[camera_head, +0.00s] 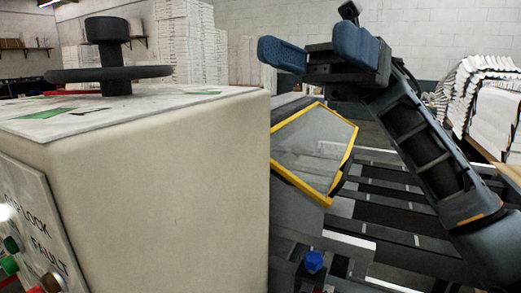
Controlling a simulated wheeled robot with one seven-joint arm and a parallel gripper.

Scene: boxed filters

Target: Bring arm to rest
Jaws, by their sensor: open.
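My gripper (312,50) is at the upper middle right of the head view. Its two blue fingers stand apart, with nothing between them. My arm (428,150) rises from the lower right corner up to the gripper. The gripper is in the air, above a machine part with a clear window in a yellow frame (318,150).
A large cream cabinet (170,170) fills the left, with a dark handwheel (108,62) on top and a button panel (30,235). A slatted conveyor (385,205) runs behind my arm. White stacks (188,45) stand at the back, and more (490,105) at the right.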

